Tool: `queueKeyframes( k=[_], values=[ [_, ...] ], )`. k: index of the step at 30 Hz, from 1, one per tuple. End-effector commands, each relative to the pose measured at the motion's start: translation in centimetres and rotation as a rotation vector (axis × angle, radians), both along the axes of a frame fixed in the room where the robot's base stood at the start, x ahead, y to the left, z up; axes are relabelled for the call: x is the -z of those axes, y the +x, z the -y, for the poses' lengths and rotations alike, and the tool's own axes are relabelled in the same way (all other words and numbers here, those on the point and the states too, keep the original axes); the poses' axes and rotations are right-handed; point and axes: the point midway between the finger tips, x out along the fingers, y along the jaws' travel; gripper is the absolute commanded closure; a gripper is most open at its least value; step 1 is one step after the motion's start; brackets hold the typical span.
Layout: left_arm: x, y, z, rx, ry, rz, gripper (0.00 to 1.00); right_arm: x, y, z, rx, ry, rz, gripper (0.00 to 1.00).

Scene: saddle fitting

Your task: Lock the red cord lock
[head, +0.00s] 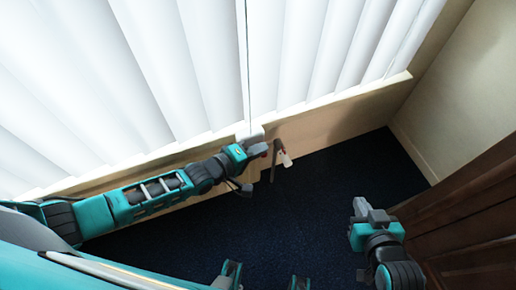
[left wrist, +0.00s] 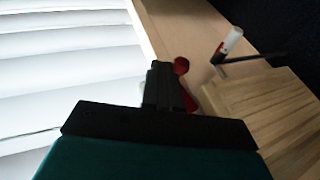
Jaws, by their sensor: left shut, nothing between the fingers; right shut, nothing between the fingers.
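The red cord lock (left wrist: 188,98) shows in the left wrist view as a red lever with a round knob (left wrist: 181,66) at its end. It lies just right of my left gripper's fingertips, partly hidden by them; I cannot tell whether they touch. In the head view only a small red spot (head: 264,154) shows at the tip of my left gripper (head: 260,149). My left gripper is shut and empty, and its fingers (left wrist: 162,80) point at the sill. My right gripper (head: 368,211) is shut and empty, above the dark floor at the right.
White blinds (head: 310,50) fill the back, with a thin dark cord (head: 246,60) hanging down them. A white cylinder with a red end (head: 286,159) sticks out beside a brown post (head: 277,150). Dark wooden furniture (head: 470,215) stands at the right. The dark floor (head: 310,215) between is clear.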

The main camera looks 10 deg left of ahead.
Motion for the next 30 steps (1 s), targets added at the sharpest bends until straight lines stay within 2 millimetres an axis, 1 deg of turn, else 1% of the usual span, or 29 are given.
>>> queueKeyframes(
  k=[23,30],
  values=[
    [0.00,-0.01,-0.02,0.000,0.000,0.000,1.00,0.01,0.01,0.01,-0.001,-0.001,0.000,1.00],
    [-0.76,0.00,-0.03,0.000,0.000,0.000,1.00,-0.68,0.00,0.02,-0.001,-0.001,0.000,1.00]
  ],
)
